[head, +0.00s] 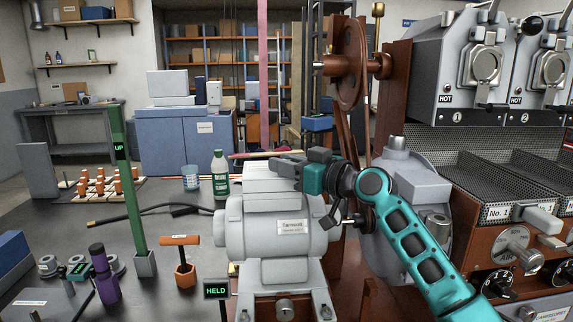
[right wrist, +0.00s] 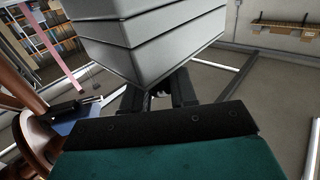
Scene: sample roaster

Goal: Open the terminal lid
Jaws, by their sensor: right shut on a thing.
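The grey motor (head: 275,240) lies on its mount in the middle of the head view, with a small label on its side. The terminal box with its lid (head: 262,180) is on top of the motor. My right gripper (head: 288,165) reaches over from the right and is shut on the lid at its far right edge. In the right wrist view the layered grey box (right wrist: 150,40) fills the top, and the dark fingers (right wrist: 158,92) meet at its lower corner. Whether the lid is raised, I cannot tell. My left gripper is not in view.
A red-brown flywheel and belt frame (head: 350,65) stands close behind my right arm. The roaster (head: 480,70) is at the right. A green bottle (head: 220,175), a glass (head: 190,178), an orange-handled tool (head: 183,260) and a green post (head: 130,180) stand left of the motor.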

